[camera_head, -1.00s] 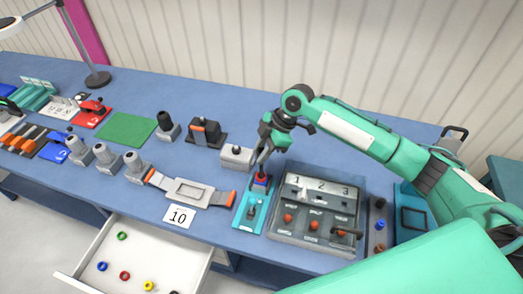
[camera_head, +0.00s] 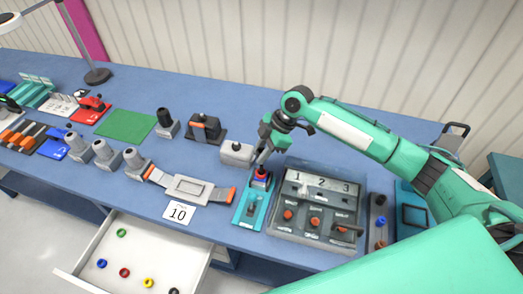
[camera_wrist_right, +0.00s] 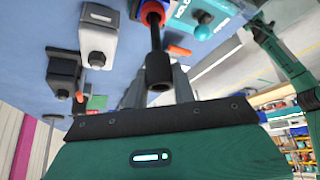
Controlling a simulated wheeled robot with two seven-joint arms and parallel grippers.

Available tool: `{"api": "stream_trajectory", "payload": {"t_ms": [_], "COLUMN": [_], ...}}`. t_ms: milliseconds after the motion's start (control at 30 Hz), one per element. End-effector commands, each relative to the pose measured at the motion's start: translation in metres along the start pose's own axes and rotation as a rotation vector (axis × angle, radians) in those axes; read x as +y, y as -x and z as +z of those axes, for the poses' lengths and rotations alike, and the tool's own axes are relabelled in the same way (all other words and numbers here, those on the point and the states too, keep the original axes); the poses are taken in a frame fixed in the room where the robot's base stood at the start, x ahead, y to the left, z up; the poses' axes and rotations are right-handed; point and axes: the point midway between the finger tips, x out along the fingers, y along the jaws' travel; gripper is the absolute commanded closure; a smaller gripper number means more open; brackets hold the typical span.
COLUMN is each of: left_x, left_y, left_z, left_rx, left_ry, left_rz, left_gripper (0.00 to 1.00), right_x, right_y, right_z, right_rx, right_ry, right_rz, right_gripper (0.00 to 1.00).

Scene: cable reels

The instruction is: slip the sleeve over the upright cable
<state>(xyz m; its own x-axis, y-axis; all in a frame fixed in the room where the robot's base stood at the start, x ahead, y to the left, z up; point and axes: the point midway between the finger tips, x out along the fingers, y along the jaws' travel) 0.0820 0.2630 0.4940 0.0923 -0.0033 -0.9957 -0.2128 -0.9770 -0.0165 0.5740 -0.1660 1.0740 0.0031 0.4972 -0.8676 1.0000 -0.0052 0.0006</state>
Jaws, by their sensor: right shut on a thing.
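My right gripper (camera_head: 260,162) is over the teal plate (camera_head: 242,212), left of the numbered panel. In the right wrist view, its fingers (camera_wrist_right: 158,88) are shut on a dark tubular piece, which I take for the sleeve (camera_wrist_right: 158,72). A thin black upright cable (camera_wrist_right: 154,35) runs in line with it down to a red collar (camera_wrist_right: 152,10). The red collar also shows in the head view (camera_head: 261,173), on a blue base just under the fingertips. Whether the sleeve is around the cable or only lined up with its end, I cannot tell. My left gripper is out of view.
The grey numbered panel (camera_head: 316,190) stands close to the right of the plate. A grey block (camera_head: 237,154) stands close behind. A strap with a grey plate (camera_head: 190,188) lies left. An open drawer (camera_head: 100,225) holds several coloured rings.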

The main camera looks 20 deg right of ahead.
Motion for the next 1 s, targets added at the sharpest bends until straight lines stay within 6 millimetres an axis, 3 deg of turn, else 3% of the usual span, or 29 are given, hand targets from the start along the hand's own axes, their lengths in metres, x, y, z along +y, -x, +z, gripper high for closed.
{"api": "stream_trajectory", "payload": {"t_ms": [567, 600, 700, 1000], "left_x": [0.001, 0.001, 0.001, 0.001], "left_y": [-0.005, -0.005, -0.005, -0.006], "left_z": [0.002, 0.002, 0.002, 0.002], "left_rx": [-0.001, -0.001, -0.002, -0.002], "left_ry": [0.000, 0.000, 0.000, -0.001], "left_rz": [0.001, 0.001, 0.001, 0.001], "left_gripper": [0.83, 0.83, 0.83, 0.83], "right_x": [0.000, 0.000, 0.000, 0.000], "right_y": [-0.013, -0.013, -0.013, -0.012], "right_z": [0.007, 0.007, 0.007, 0.007], "right_rx": [0.000, 0.000, 0.000, 0.000], "right_ry": [0.000, 0.000, 0.000, 0.000], "right_rz": [0.000, 0.000, 0.000, 0.000], "right_gripper": [0.95, 0.70, 0.50, 0.48]}}
